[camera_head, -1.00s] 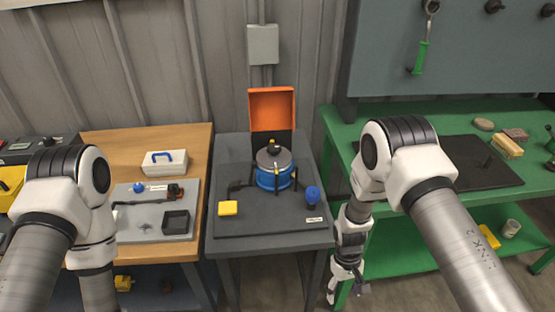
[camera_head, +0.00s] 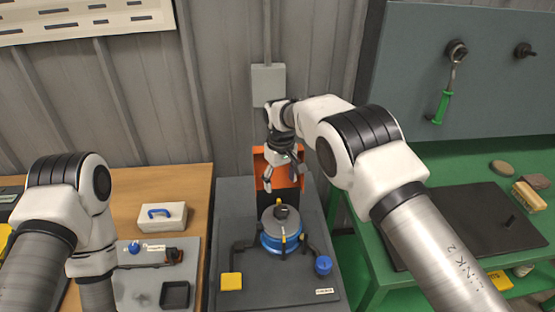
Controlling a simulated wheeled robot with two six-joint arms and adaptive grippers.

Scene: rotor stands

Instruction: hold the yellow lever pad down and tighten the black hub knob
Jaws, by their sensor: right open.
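The yellow lever pad (camera_head: 231,281) is on the grey stand (camera_head: 262,294), at the front left of the blue rotor (camera_head: 281,240). The black hub knob (camera_head: 280,212) sits on top of the rotor's grey hub. My right gripper (camera_head: 281,186) is open and empty, pointing down above and behind the rotor, in front of the orange panel (camera_head: 259,168). It appears apart from the knob. My left arm comes in at the left, but its gripper is out of sight. Nothing is seen touching the yellow pad.
A blue knob (camera_head: 323,265) stands at the right of the rotor. A wooden table (camera_head: 130,212) on the left bears a white box with a blue handle (camera_head: 162,217) and a grey board. A green bench (camera_head: 450,165) stands on the right. The stand's front is clear.

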